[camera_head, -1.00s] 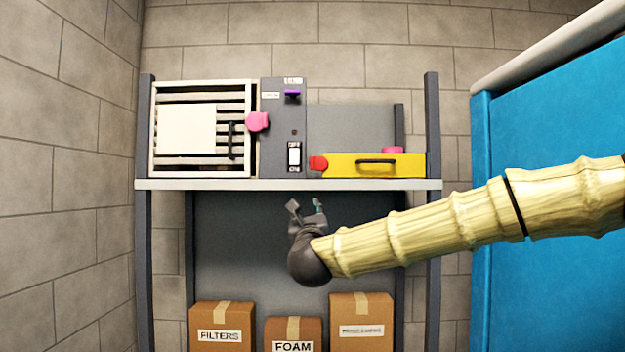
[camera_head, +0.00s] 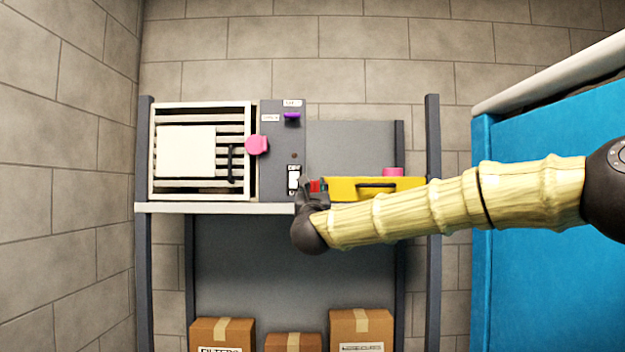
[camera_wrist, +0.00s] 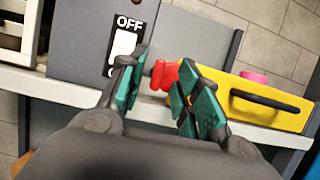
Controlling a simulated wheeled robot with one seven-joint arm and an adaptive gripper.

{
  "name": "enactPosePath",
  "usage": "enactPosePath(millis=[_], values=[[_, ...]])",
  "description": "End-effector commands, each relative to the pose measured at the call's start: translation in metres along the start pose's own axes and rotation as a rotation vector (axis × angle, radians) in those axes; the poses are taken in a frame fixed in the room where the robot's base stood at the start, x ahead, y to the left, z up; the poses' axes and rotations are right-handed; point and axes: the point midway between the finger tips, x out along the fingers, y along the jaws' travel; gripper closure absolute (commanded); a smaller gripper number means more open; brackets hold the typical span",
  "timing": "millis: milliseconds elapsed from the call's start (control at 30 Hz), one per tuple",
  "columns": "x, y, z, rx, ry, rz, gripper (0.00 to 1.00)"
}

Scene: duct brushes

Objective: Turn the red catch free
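The red catch (camera_head: 315,185) sits at the left end of the yellow drawer unit (camera_head: 343,189) on the shelf, partly hidden behind my gripper (camera_head: 312,192) in the head view. In the wrist view, the red catch (camera_wrist: 163,76) lies between the teal pads of my gripper (camera_wrist: 162,62). The fingers are apart, one on each side of the catch. A gap shows by the left finger; the right finger overlaps the catch's edge in the picture, and I cannot tell whether it touches. The yellow unit (camera_wrist: 238,88) has a black handle (camera_wrist: 265,102).
A pink catch (camera_head: 256,145) holds beside the louvred vent (camera_head: 186,138). Another pink piece (camera_head: 393,172) tops the yellow unit. The shelf edge (camera_head: 215,208) runs below.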

Motion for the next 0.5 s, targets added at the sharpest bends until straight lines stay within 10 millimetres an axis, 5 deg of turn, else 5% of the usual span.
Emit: enactPosePath(millis=[500], values=[[0.021,0.000,-0.001,-0.001,0.000,0.001,0.67]])
